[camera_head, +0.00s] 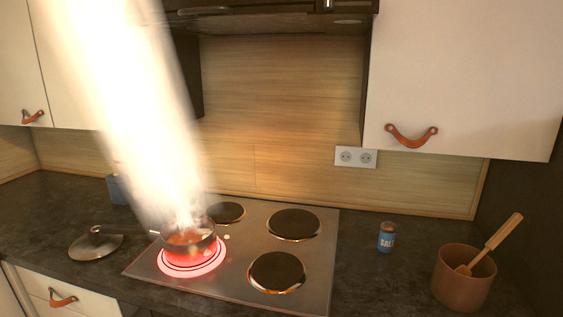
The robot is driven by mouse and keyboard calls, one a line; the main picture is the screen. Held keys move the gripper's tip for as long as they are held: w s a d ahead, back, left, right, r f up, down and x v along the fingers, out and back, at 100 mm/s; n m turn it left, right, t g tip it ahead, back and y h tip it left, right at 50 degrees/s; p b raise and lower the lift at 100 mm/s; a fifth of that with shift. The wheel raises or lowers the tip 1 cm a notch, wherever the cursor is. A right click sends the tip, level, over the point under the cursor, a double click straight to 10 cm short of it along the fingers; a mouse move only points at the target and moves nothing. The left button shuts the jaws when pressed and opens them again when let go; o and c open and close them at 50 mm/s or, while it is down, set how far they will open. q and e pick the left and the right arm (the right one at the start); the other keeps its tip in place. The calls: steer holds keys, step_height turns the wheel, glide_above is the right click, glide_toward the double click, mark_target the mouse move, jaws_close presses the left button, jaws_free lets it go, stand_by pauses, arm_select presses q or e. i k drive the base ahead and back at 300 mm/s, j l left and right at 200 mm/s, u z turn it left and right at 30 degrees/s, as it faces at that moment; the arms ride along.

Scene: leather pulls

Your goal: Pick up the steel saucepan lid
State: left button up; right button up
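The steel saucepan lid (95,246) lies on the dark countertop, left of the hob, with its knob up. A dark saucepan (188,244) stands on the glowing red front-left hotplate (192,265). Its handle (128,232) reaches left, over or just behind the lid; the overlap hides part of the lid's top. Tall bright flame or steam (130,110) rises from the pan and leans up to the left. Neither of my grippers shows in the head view.
The steel hob (322,245) has several hotplates. A salt shaker (386,237) and a brown pot (463,279) with a wooden utensil (491,245) stand to the right. A blue container (117,189) stands behind the lid. The countertop left of the lid (32,220) is clear.

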mark_target(90, 245)
steer(key=j+z, duration=0.3)
steer(key=j, duration=0.75)
steer(key=j+z, duration=0.3)
steer(key=j, duration=0.8)
